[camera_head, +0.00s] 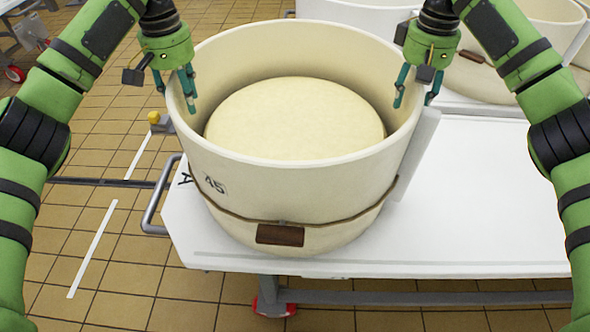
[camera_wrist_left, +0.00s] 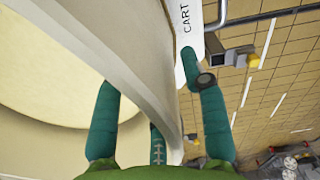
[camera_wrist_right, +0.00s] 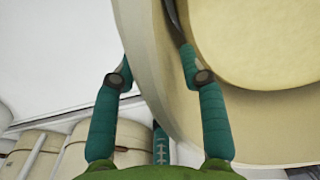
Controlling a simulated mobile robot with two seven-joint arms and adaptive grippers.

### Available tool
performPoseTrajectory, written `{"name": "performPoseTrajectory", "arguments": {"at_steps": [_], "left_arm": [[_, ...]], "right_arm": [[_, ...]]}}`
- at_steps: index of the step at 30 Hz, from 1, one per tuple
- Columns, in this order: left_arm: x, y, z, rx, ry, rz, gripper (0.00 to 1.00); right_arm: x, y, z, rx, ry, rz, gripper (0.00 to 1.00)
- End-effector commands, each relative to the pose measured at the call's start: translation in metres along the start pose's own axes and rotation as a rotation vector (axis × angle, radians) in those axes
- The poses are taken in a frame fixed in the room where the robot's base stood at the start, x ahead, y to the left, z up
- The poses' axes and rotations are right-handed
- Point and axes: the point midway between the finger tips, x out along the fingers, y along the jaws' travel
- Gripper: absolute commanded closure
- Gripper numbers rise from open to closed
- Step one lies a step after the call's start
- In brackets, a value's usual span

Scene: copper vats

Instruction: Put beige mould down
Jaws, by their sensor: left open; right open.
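The beige mould (camera_head: 300,190) is a large round tub marked 45, with a cord and a brown tag around it. It appears to stand upright on the white cart top (camera_head: 480,200), near its left end. A pale yellow round mass (camera_head: 295,118) lies inside. My left gripper (camera_head: 178,92) is open at the mould's left rim; in the left wrist view the wall (camera_wrist_left: 130,75) runs between its fingers. My right gripper (camera_head: 414,92) is open at the right rim; in the right wrist view the wall (camera_wrist_right: 155,75) passes between its fingers. Finger contact cannot be told.
Another beige tub (camera_head: 500,60) stands at the back right. The cart top right of the mould is clear. A grey handle (camera_head: 155,200) sticks out at the cart's left end. Tiled floor (camera_head: 100,250) lies to the left.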

Motion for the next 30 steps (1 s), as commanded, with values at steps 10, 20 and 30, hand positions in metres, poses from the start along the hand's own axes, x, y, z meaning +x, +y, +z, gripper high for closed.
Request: {"name": "performPoseTrajectory", "arguments": {"at_steps": [10,20,30], "left_arm": [[-0.070,-0.001,0.000,-0.004,0.006,-0.001,0.57],[-0.107,0.000,0.000,-0.002,0.001,0.000,0.57],[-0.110,0.000,0.001,-0.001,0.000,0.000,0.57]], "right_arm": [[0.000,0.000,0.000,0.000,0.000,0.000,0.57],[0.000,0.000,0.000,0.000,0.000,0.000,0.57],[-0.044,0.000,-0.001,0.001,0.006,0.003,0.57]]}}
